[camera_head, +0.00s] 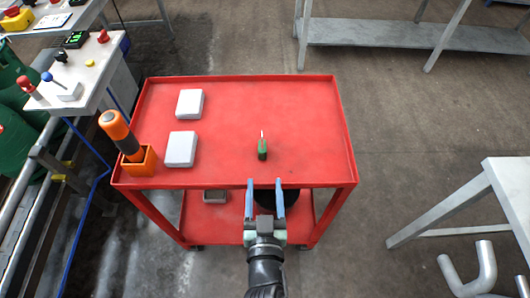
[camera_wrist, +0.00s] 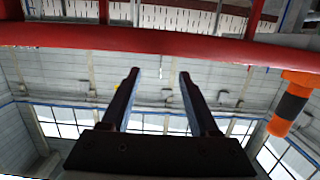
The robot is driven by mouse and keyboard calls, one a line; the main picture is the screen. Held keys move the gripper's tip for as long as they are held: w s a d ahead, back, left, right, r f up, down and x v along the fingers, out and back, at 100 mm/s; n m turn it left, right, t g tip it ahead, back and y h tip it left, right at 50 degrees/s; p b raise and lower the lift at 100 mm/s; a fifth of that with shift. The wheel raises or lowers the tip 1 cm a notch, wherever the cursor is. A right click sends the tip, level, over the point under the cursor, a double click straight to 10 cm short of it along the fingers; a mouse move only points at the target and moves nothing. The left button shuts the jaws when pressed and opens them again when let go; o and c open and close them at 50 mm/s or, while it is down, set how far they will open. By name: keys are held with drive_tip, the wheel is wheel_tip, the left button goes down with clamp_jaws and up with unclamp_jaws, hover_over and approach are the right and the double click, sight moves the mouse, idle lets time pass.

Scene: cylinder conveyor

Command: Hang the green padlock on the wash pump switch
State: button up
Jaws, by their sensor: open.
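The green padlock (camera_head: 263,150) lies on the red cart top, right of its middle, with its pale shackle pointing away from me. My gripper (camera_head: 265,183) is open and empty, with its two blue-grey fingers at the cart's near edge, short of the padlock. In the wrist view my gripper (camera_wrist: 158,75) points towards the ceiling and windows, with nothing between the fingers. The padlock does not show there. A control panel (camera_head: 85,75) with knobs and a lever stands at the left; I cannot tell which of its parts is the wash pump switch.
The red cart (camera_head: 230,100) also carries two white boxes (camera_head: 190,103) (camera_head: 181,149) and an orange-black tool (camera_head: 120,132) in an orange holder. Grey tables stand at the back right and right. A bent pipe (camera_head: 482,268) lies lower right. Green tanks stand far left.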

sight(262, 150)
drive_tip(key=w, duration=0.5)
drive_tip(key=shift+w+f, duration=0.2)
drive_tip(key=shift+f, duration=0.15)
drive_tip(key=shift+w+a+f, duration=0.1)
drive_tip(key=shift+w+f, duration=0.1)
drive_tip(key=shift+w, duration=1.1)
drive_tip(key=shift+w+a+f, duration=0.1)
drive_tip(key=shift+w+f, duration=0.05)
drive_tip(key=shift+w, duration=1.15)
clamp_jaws()
